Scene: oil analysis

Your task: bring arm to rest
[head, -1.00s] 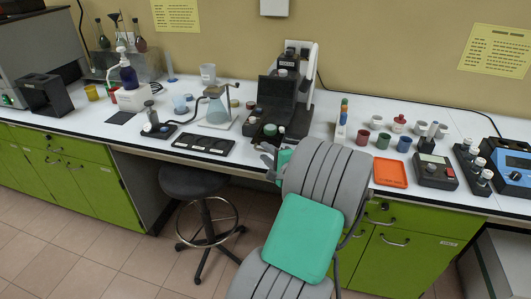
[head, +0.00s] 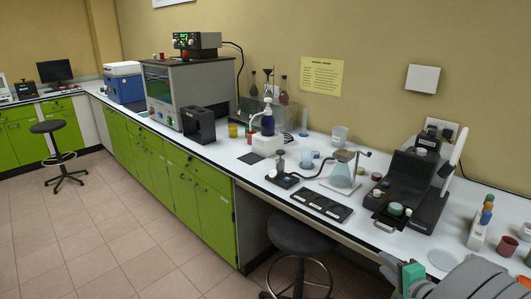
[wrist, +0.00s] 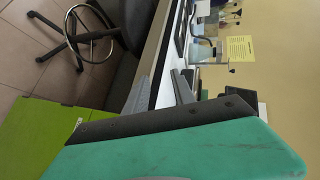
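My arm, grey with green parts, shows at the lower right of the head view, in front of the bench. My gripper (head: 388,276) is at its left end there, near the bench's front edge and partly cut off by the frame. In the wrist view my gripper (wrist: 160,92) shows as two grey fingers standing apart with a gap between them. Nothing is held between them. The bench edge and a strip of white top show behind the fingers.
The white bench (head: 225,155) runs along the wall. Near my gripper stand a black instrument (head: 408,180), a tube rack (head: 480,225) and a flask (head: 342,175). A black stool (head: 300,236) stands under the bench.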

